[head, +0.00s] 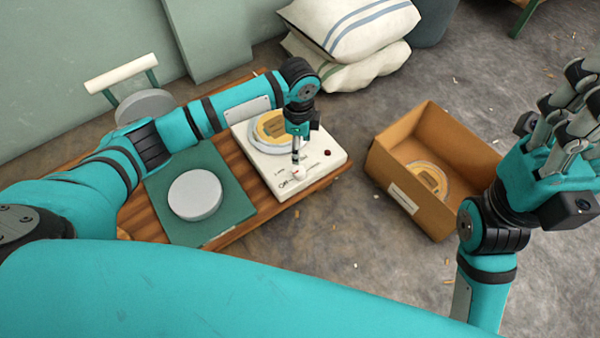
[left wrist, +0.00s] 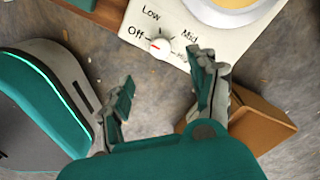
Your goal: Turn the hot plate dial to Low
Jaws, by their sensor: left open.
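The hot plate (head: 325,165) is a white box with a round plate on top, standing on the wooden table. Its white dial (left wrist: 160,47) has a red mark that appears to point toward the Off label (left wrist: 136,32). The Low label (left wrist: 151,12) is above it and Mid (left wrist: 190,37) to the right. My left gripper (left wrist: 165,72) is open and empty, its fingers apart just in front of the dial, not visibly touching it. In the head view it points down over the dial (head: 297,175). My right gripper (head: 568,100) is raised at the right edge, partly cut off.
A green mat (head: 225,215) with a grey disc (head: 195,195) lies left of the hot plate. A cardboard box (head: 395,160) holding a round yellow-labelled item stands on the floor to the right. White sacks (head: 345,40) lie behind. Floor in front is mostly clear.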

